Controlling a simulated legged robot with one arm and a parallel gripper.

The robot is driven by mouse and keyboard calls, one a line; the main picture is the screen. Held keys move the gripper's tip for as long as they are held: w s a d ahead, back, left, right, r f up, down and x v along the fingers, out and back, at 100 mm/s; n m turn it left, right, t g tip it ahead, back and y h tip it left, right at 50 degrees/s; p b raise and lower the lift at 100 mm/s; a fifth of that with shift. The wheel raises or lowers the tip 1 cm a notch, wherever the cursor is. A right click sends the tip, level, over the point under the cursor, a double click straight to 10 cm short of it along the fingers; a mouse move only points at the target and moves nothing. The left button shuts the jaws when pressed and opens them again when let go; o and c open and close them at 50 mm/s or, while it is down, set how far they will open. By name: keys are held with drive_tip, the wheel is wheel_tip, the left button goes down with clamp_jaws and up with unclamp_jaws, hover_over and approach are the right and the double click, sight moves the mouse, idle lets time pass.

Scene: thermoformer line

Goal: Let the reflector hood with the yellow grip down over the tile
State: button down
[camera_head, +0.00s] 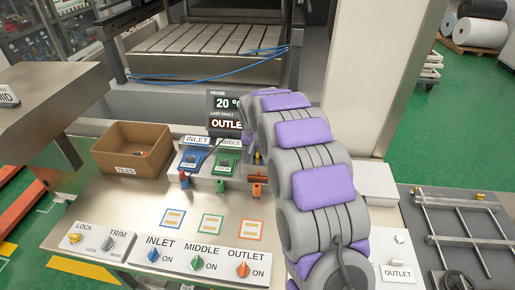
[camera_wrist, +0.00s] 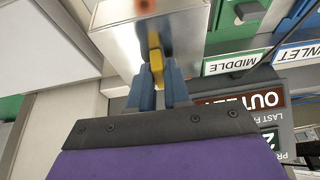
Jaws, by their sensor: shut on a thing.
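In the wrist view the blue fingers of my gripper (camera_wrist: 160,90) are shut on the yellow grip (camera_wrist: 156,64) of a shiny metal hood (camera_wrist: 125,48). The hood fills the top middle of that view, and its underside cannot be seen. In the head view my arm hides the gripper and most of the hood. The tile beneath the hood is not visible, so I cannot tell the gap between them. A blurred orange-brown spot shows on or by the hood at the top edge of the wrist view.
INLET (camera_head: 196,140) and MIDDLE (camera_head: 230,145) stations stand left of my arm. A display (camera_head: 228,103) rises behind them. A brown TILES box (camera_head: 127,165) stands left. Square coloured marks (camera_head: 212,225) and a knob panel (camera_head: 198,262) lie in front. A metal rack (camera_head: 465,235) is at right.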

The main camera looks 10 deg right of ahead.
drive_tip(key=shift+a+f, duration=0.15)
drive_tip(key=shift+f, duration=0.25)
drive_tip(key=shift+f+b, duration=0.45)
drive_tip(key=shift+f, duration=0.8)
drive_tip(key=c, duration=1)
unclamp_jaws()
drive_tip(key=shift+r, duration=0.1)
drive_tip(key=p+v, duration=0.1)
drive_tip(key=v, duration=1.6)
drive_tip(key=shift+p, duration=0.3)
drive_tip(key=shift+s, duration=0.1)
